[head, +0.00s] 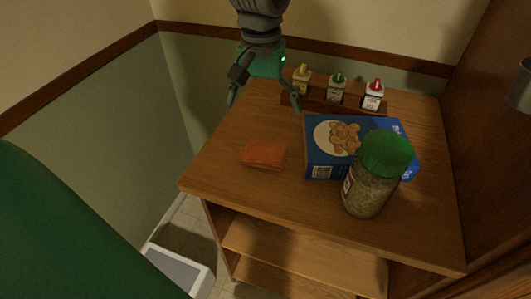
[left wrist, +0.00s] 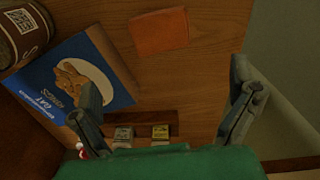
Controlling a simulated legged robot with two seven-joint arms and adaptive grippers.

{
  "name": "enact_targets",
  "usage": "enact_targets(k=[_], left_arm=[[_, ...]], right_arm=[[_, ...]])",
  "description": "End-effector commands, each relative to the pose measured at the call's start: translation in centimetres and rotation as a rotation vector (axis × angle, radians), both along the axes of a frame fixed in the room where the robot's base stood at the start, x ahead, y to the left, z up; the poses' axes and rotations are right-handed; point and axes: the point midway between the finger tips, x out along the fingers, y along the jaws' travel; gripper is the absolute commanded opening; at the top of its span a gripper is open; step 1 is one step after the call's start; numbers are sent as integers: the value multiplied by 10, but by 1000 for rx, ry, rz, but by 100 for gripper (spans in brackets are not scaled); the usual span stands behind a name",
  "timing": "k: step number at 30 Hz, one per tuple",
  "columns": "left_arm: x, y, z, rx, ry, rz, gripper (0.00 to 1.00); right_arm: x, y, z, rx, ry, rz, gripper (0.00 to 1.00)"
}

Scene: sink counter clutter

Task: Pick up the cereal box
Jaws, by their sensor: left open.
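The cereal box (head: 340,140) is blue with a round picture of brown pieces and seems to lie flat on the wooden table. It also shows at the left of the left wrist view (left wrist: 72,82). A jar with a green lid (head: 375,172) hides its near right corner in the head view. My left gripper (head: 265,99) is open and empty above the table's back left part, left of the box. In the left wrist view, one finger of the left gripper (left wrist: 166,86) overlaps the box's edge in the picture. My right gripper is not in view.
An orange-brown flat item (head: 264,154) lies left of the box. Several small bottles stand in a wooden rack (head: 318,103) at the back. A wooden wall (head: 480,150) bounds the right. The table top (head: 222,165) is bare at the left.

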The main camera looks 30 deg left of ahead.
Motion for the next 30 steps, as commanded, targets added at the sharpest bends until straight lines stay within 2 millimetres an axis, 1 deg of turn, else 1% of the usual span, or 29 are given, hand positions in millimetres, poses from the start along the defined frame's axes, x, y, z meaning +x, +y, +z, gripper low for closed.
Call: enact_targets(k=[2,5,9,12,15,20,23,27,30], left_arm=[[-1,3,-5,16,12,4,100],[-2,4,-20,16,16,6,100],[-2,3,-50,15,15,6,100],[-1,3,-68,14,14,5,100],[-1,3,-79,14,12,5,100],[-2,2,-88,13,10,4,100],[-1,1,-101,13,13,4,100],[0,-1,-123,13,14,5,100],[0,-1,-134,13,11,6,100]], right_arm=[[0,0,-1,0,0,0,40],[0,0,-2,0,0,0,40],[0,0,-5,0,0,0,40],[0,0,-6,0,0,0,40],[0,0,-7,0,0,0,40],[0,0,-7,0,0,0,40],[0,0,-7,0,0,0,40],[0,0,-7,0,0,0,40],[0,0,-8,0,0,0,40]])
